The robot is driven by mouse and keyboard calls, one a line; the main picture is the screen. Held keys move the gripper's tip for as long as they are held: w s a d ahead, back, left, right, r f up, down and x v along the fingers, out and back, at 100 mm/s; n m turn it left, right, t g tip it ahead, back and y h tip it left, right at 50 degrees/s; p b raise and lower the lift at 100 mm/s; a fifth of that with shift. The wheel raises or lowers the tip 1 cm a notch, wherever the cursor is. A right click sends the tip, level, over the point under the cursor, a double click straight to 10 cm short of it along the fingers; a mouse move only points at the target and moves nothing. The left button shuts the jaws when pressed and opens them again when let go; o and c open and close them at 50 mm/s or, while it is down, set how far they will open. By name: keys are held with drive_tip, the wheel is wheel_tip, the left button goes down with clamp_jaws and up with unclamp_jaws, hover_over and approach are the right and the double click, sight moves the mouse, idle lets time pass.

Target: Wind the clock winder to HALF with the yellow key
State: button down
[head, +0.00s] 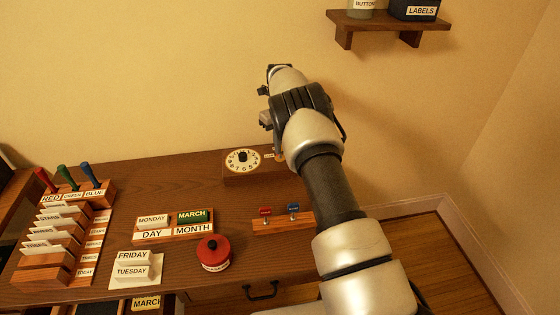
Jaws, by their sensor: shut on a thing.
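The clock winder (228,174) is a dark wooden block at the back of the desk. It has a round cream dial with numerals and a black centre piece, and a small label to the right of the dial. My gripper (279,149) is low at the winder's right end, mostly hidden behind my own wrist. It is shut on a small yellowish thing, seemingly the yellow key (281,158), of which only a sliver shows. I cannot tell whether the key touches the winder or sits in it.
A wooden rack (268,226) in front holds a red key (265,211) and a blue key (293,209). A red round tin (213,253), a day and month stand (173,235) and a card rack (45,270) are left. A wall shelf (390,25) is upper right.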

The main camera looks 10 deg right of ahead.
drive_tip(key=shift+m, duration=0.5)
drive_tip(key=c, duration=1.4)
unclamp_jaws()
drive_tip(key=shift+o, duration=0.2)
drive_tip(key=shift+r, duration=0.2)
